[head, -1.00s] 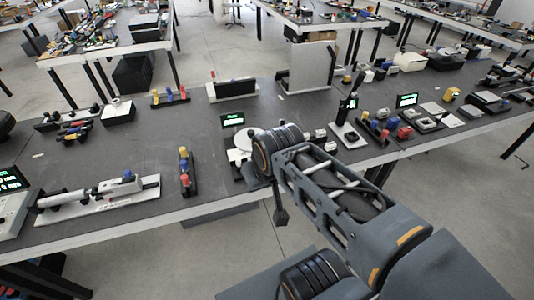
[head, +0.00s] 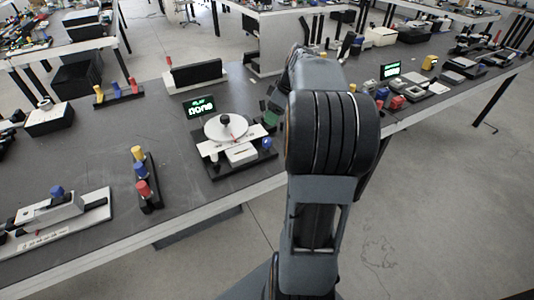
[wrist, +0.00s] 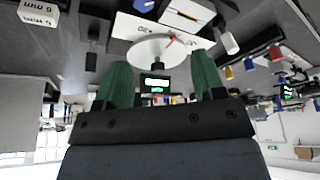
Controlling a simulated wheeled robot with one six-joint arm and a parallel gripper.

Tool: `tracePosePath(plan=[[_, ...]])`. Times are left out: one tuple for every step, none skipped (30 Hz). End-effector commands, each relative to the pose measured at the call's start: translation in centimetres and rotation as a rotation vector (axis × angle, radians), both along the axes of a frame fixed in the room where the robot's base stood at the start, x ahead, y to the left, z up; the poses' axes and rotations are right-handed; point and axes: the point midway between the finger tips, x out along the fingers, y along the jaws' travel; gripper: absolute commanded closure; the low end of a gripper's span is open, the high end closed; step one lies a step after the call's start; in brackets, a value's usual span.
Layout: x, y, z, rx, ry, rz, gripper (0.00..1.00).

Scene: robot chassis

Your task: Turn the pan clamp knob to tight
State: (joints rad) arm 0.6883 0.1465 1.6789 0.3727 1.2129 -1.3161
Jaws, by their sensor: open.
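A balance-like device (head: 212,172) stands near the table's front edge, with a round white pan (head: 213,129). A dark knob (head: 225,120) stands on the pan's middle, and a blue knob (head: 266,142) is at the device's right front. I cannot tell which is the pan clamp knob. The wrist view is upside down; it shows the pan (wrist: 150,46), the dark knob (wrist: 157,62) and the blue knob (wrist: 143,5). My gripper (wrist: 162,62) is open and empty, its green fingers apart either side of the knob in the picture. In the head view my arm partly hides it, right of the device.
A rack of coloured knobs (head: 147,185) and a white fixture (head: 60,215) stand to the left. A dark block on a white base (head: 195,75) is behind. Bare table lies left of the device.

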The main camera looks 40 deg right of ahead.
Motion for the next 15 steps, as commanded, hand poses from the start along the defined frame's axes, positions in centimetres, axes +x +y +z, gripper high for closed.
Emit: tracePosePath(plan=[[0.1, -1.2, -1.4, 0.002, -0.008, 0.012, 0.37], [0.1, -1.7, -1.7, 0.003, -0.014, 0.022, 0.37], [0.2, -2.1, -2.0, 0.004, -0.019, 0.032, 0.37], [0.3, -2.4, -2.3, 0.004, -0.021, 0.037, 0.37], [0.4, -2.5, -2.6, 0.004, -0.023, 0.042, 0.37], [0.5, -2.6, -3.1, 0.005, -0.024, 0.047, 0.37], [0.6, -2.5, -3.5, 0.005, -0.024, 0.048, 0.37], [0.8, -2.5, -3.9, 0.004, -0.025, 0.049, 0.37], [1.0, -2.3, -4.5, 0.004, -0.025, 0.049, 0.37], [1.1, -2.2, -5.0, 0.005, -0.024, 0.048, 0.37], [1.3, -2.1, -5.5, 0.005, -0.024, 0.048, 0.37], [1.6, -1.9, -6.3, 0.006, -0.024, 0.049, 0.37], [1.8, -1.8, -6.8, 0.005, -0.024, 0.048, 0.37], [2.0, -1.6, -7.4, 0.006, -0.023, 0.048, 0.37], [2.2, -1.5, -8.1, 0.005, -0.024, 0.047, 0.37]])
